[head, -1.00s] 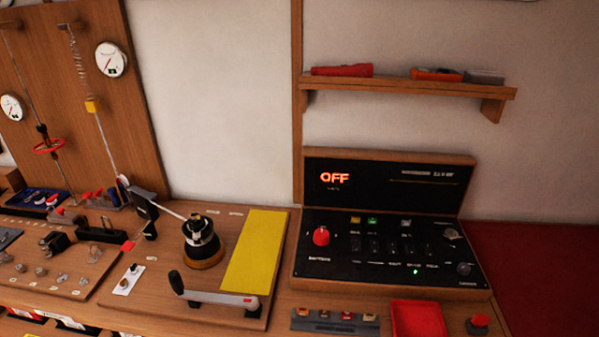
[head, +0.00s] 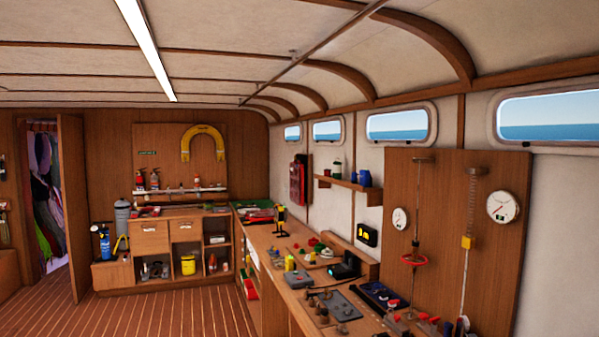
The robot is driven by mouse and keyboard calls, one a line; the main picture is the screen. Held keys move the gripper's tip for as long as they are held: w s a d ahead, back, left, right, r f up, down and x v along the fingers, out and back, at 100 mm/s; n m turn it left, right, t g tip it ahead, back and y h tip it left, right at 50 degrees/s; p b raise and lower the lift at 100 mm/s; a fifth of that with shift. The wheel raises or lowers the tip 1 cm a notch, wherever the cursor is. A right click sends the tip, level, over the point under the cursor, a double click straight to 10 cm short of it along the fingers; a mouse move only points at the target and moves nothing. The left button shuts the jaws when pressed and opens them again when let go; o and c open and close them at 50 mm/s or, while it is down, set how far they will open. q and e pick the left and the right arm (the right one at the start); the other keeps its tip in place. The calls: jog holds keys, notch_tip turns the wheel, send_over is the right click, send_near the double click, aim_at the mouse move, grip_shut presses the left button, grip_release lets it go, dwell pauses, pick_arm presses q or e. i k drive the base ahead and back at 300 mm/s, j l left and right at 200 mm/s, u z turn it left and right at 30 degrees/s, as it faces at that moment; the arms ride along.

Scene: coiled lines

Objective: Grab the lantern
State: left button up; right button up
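I cannot pick out the lantern for certain at this size. An upright black and yellow item (head: 281,219) stands on the far part of the long workbench (head: 262,252), but its kind is too small to tell. A small dark upright item with a pale band (head: 337,170) and blue containers (head: 364,178) stand on the wall shelf (head: 349,186). Neither of my grippers shows in the head view.
The workbench runs along the right wall, crowded with tools and devices. A tall wooden panel with gauges (head: 452,240) rises at right. A cabinet (head: 168,235) stands at the back, beside an open door (head: 72,205). The plank floor (head: 165,308) at left is clear.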

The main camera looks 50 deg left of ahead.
aim_at(337, 165)
jog(key=u, duration=1.35)
jog(key=i+j+u, duration=0.35)
jog(key=i, duration=0.15)
jog(key=i+u, duration=0.55)
jog(key=i, duration=1.55)
jog(key=i+j+z, duration=0.15)
jog(key=i, duration=0.35)
jog(key=i+z, duration=0.1)
jog(key=i, duration=0.4)
jog(key=i+j+z, duration=0.15)
jog(key=i, duration=0.35)
jog(key=i+j+z, duration=0.2)
jog(key=z, duration=0.15)
jog(key=i+j+z, duration=0.65)
